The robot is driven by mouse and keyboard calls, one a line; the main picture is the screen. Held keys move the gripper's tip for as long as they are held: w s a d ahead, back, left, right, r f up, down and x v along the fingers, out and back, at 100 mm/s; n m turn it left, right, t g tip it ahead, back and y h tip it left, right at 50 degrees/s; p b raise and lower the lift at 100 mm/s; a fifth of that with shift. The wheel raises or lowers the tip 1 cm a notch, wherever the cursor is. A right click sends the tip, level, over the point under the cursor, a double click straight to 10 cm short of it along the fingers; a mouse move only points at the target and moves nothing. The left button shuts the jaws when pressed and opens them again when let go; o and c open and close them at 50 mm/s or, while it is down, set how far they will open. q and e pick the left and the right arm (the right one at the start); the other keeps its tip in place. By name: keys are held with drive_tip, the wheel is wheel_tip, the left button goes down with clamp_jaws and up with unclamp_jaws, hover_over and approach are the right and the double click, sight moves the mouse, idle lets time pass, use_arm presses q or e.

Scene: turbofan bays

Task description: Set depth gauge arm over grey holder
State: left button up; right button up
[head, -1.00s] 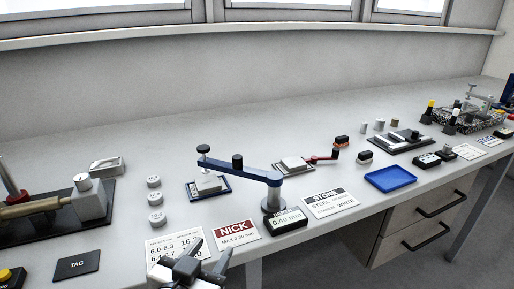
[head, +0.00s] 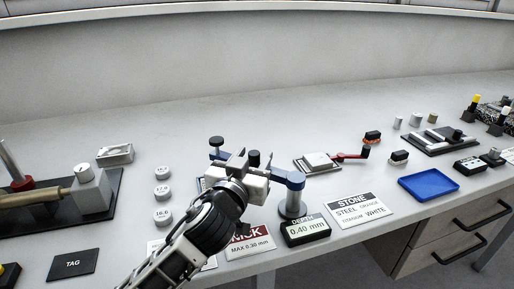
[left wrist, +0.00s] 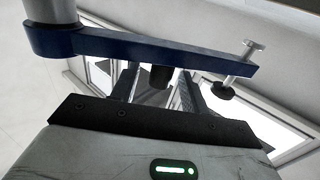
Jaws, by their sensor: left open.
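The blue depth gauge arm (head: 288,180) extends leftward from its grey post (head: 292,203), with a black knob midway and a thumbscrew probe at its far left end. My left gripper (head: 248,160) is open at the middle of the arm. In the left wrist view, the black knob (left wrist: 161,77) appears between the open fingers, and the arm (left wrist: 110,44) crosses just beyond them. My gripper and wrist hide most of the plate (head: 201,184) under the probe, and the block on it. My right gripper is out of view.
A depth display (head: 305,229) reading 0.40 mm stands in front of the post. A STONE card (head: 358,210) and a blue tray (head: 428,187) lie to the right. Several round weights (head: 162,194) stand left of my wrist. The bench behind the arm is clear.

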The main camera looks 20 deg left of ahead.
sight(257, 151)
use_arm(q)
drive_tip(key=shift+w, duration=1.5)
drive_tip(key=shift+c, duration=0.4)
clamp_jaws()
